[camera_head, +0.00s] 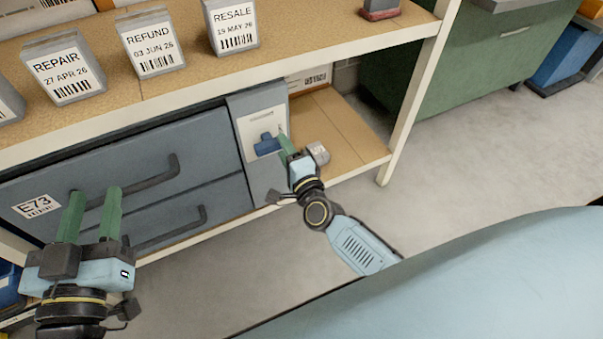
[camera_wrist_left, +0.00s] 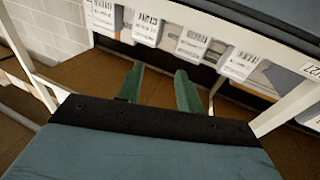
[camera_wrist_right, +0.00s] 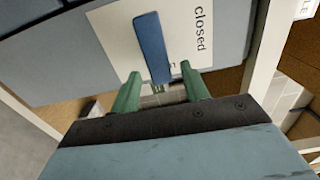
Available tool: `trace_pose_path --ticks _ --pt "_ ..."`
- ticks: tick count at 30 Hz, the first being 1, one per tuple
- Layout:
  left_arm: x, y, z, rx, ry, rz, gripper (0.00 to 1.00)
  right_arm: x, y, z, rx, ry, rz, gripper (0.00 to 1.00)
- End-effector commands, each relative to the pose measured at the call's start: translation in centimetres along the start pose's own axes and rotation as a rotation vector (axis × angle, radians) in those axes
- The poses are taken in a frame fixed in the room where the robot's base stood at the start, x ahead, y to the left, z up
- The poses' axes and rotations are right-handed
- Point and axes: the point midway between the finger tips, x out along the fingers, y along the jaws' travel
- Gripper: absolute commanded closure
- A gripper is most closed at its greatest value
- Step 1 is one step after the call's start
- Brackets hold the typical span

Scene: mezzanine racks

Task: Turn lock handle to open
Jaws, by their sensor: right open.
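The lock handle (camera_head: 267,145) is a blue bar on a white plate (camera_head: 250,125) on the grey lock panel beside the drawers. In the right wrist view the blue handle (camera_wrist_right: 150,45) stands roughly upright, beside the printed word "closed" (camera_wrist_right: 201,28). My right gripper (camera_head: 285,145) is open at the panel. In the right wrist view its fingertips (camera_wrist_right: 160,70) are either side of the handle's lower end; contact is not clear. My left gripper (camera_head: 94,190) is open and empty in front of the drawers; its parted fingers also show in the left wrist view (camera_wrist_left: 158,68).
Grey drawers (camera_head: 215,140) with dark bar handles (camera_head: 165,175) lie left of the panel. A shelf board (camera_head: 300,45) above carries several labelled blocks (camera_head: 148,42). A cream rack post (camera_head: 415,95) stands to the right. The floor (camera_head: 400,205) in front is clear.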

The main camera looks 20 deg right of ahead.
Motion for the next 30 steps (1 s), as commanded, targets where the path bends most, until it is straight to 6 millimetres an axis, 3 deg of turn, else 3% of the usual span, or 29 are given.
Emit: trace_pose_path --ticks 9,16,21,30 --pt "-1.5 -1.2 5.3 0.009 -0.349 -0.03 0.64 -5.6 -0.1 0.0 -0.001 -0.001 0.004 0.55" --pt "-3.3 -1.8 8.1 0.01 -0.542 -0.047 0.64 -8.8 0.0 0.0 -0.001 -0.001 0.003 0.55" --pt "-4.1 -2.0 9.0 0.009 -0.609 -0.053 0.64 -10.0 0.0 0.0 0.003 -0.001 0.001 0.55" --pt "-4.3 -2.1 9.3 0.009 -0.622 -0.054 0.64 -10.2 0.0 0.0 0.003 0.0 0.001 0.55"
